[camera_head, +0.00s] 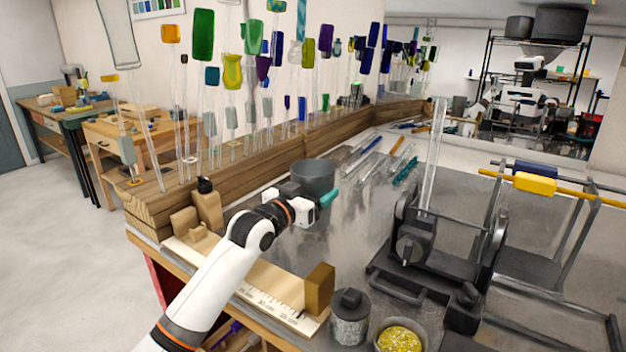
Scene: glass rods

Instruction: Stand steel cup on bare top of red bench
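A grey steel cup (313,176) is upright near the back left of the bench, close to the wooden rod rack. My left gripper (326,196) is in front of the cup, overlapping its lower part, with one teal finger showing at the cup's lower right. The other finger is hidden, so I cannot tell whether the gripper grips the cup, or whether the cup's base rests on the bench. The bench has a grey metal top (345,240) and a red side panel (166,285) below the front left edge. My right gripper is not in view.
A wooden ruler jig (270,290) runs along the front edge. A dark lidded jar (350,318) and a bowl of yellow bits (401,338) stand at the front. A black rod-holding machine (425,245) stands right. Glass rods (372,155) lie at the back. The centre top is clear.

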